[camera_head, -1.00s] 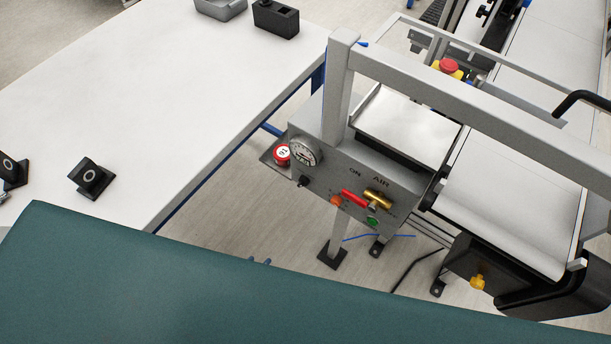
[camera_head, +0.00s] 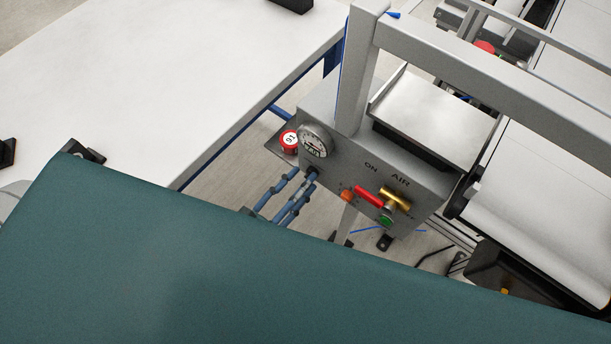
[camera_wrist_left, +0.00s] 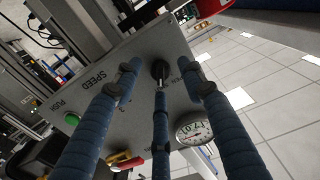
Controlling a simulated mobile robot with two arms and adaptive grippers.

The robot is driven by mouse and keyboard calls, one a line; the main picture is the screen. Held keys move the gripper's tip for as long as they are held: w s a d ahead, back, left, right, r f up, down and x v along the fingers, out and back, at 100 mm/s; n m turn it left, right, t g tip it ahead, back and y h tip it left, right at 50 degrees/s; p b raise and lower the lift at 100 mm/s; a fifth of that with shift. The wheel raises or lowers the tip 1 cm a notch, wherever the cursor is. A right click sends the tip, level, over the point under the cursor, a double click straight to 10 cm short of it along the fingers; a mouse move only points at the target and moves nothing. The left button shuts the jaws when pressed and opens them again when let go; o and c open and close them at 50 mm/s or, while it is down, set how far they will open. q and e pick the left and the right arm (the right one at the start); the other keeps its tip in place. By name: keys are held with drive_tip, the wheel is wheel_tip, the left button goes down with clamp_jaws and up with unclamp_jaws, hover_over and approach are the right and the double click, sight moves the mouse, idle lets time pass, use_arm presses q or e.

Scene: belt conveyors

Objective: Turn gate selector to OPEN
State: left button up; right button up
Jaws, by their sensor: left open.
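The gate selector (camera_head: 312,173) is a small black knob on the grey control panel (camera_head: 340,178), below the dial gauge. In the left wrist view the black knob (camera_wrist_left: 160,72) stands out from the panel, with lettering beside it partly hidden. My left gripper (camera_head: 302,180) reaches up to the knob with its blue, ribbed fingers. In the wrist view the fingers (camera_wrist_left: 162,82) are spread open, two on either side of the knob and a middle one in line with it. Whether any finger touches the knob is unclear. My right gripper is not in view.
A dial gauge (camera_head: 314,141), an orange button (camera_head: 347,195), a red-handled brass valve (camera_head: 394,198) and a green button (camera_head: 386,222) sit on the same panel. A grey frame post (camera_head: 357,80) rises beside it. A white table (camera_head: 180,80) is left, a conveyor (camera_head: 545,190) right.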

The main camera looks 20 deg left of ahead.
use_arm(q)
drive_tip(key=shift+x, duration=0.8)
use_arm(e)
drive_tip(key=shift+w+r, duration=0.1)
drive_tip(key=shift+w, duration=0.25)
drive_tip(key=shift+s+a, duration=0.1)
use_arm(q)
drive_tip(key=shift+c, duration=1)
clamp_jaws()
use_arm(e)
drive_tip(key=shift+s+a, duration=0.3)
